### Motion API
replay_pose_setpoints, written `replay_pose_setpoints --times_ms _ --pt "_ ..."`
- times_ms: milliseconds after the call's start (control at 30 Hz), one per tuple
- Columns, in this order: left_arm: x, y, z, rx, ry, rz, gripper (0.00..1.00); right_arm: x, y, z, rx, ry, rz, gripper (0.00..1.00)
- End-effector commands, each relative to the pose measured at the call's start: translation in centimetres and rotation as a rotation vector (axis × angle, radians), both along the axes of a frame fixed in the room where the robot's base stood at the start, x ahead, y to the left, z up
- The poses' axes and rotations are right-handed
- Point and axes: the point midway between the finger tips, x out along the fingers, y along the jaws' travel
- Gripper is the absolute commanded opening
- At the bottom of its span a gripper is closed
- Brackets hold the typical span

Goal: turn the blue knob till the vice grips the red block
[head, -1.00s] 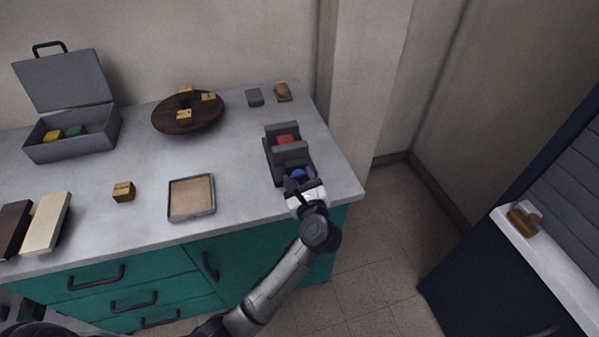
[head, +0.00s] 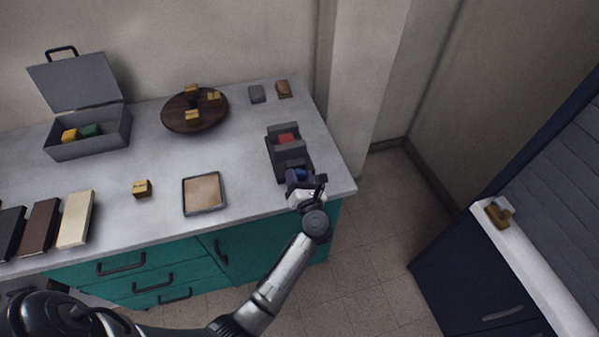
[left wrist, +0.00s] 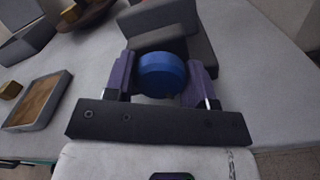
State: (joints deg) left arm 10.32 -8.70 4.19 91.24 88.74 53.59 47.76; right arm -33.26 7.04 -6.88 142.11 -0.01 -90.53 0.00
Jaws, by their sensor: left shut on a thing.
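The dark grey vice (head: 277,162) stands near the right end of the counter. The red block (head: 286,138) sits between its jaws; I cannot tell whether both jaws touch it. The blue knob (left wrist: 162,74) is on the vice's near end. My left gripper (head: 303,178) is at that end, and in the left wrist view its two purple fingers (left wrist: 162,80) are closed on either side of the knob. The red block does not show in the left wrist view. My right gripper is not in view.
A shallow tray (head: 185,198) and a small yellow block (head: 142,188) lie left of the vice. A round dark stand (head: 168,122) and an open grey case (head: 90,148) are farther back. The counter's right edge is close.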

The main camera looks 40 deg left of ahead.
Motion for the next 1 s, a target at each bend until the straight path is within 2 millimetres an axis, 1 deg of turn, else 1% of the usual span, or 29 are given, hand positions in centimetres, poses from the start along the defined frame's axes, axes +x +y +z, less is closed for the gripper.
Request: replay_pose_setpoints --times_ms 33,200,667,700,933,1000 --pt "-0.01 -0.04 0.16 0.008 0.013 0.0 0.27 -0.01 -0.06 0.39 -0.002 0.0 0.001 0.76" --pt "0.0 -0.04 0.04 0.024 0.039 0.0 0.27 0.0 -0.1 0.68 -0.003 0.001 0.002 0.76" --pt "0.0 -0.02 -0.04 0.03 0.047 0.0 0.27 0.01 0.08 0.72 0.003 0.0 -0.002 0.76" --pt "0.0 -0.02 -0.04 0.03 0.047 0.0 0.52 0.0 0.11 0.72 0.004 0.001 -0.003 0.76" --pt "0.01 -0.02 -0.02 0.03 0.046 0.0 0.74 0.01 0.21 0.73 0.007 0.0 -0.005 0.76" --pt "0.01 -0.02 -0.02 0.03 0.046 0.0 0.76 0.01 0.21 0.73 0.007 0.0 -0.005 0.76"
